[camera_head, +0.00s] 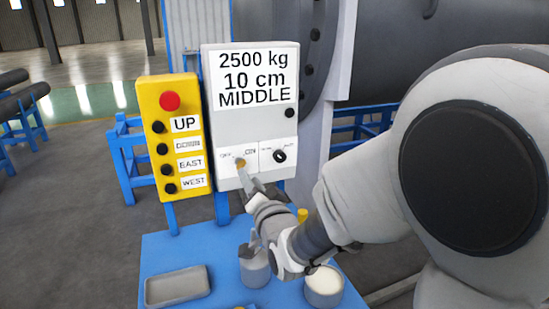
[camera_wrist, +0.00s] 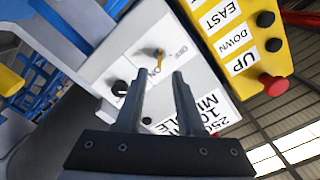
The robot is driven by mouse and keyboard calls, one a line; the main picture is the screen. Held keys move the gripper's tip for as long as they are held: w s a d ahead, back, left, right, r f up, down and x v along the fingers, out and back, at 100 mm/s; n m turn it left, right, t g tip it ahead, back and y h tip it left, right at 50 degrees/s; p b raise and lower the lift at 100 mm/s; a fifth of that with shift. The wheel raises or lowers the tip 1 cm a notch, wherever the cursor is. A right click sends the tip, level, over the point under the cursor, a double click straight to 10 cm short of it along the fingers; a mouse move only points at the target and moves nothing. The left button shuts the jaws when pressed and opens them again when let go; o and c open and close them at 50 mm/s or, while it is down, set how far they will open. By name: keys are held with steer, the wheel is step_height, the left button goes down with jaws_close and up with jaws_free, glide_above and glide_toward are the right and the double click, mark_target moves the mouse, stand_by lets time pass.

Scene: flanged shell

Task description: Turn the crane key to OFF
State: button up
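The crane key (camera_head: 240,162) is a small brass-yellow key in the white control box (camera_head: 278,120), between the printed OFF and ON labels. It also shows in the wrist view (camera_wrist: 160,58), just beyond and between my fingertips. Which label it points to is too small to tell. My gripper (camera_head: 243,174) is in front of the lower left of the box, close to the key. In the wrist view my gripper (camera_wrist: 157,72) has its two dark fingers apart with nothing clearly held between them. Whether a finger touches the key cannot be told.
A black selector knob (camera_head: 279,156) sits right of the key. A yellow button box (camera_head: 172,135) with a red button stands at left. Below, a blue table (camera_head: 220,230) bears a grey tray (camera_head: 178,287), a cup (camera_head: 254,268) and a white-filled container (camera_head: 324,287).

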mark_target(243, 166)
steer(key=x, duration=0.6)
steer(key=shift+w, duration=0.2)
steer(key=shift+a, duration=0.1)
jaws_close()
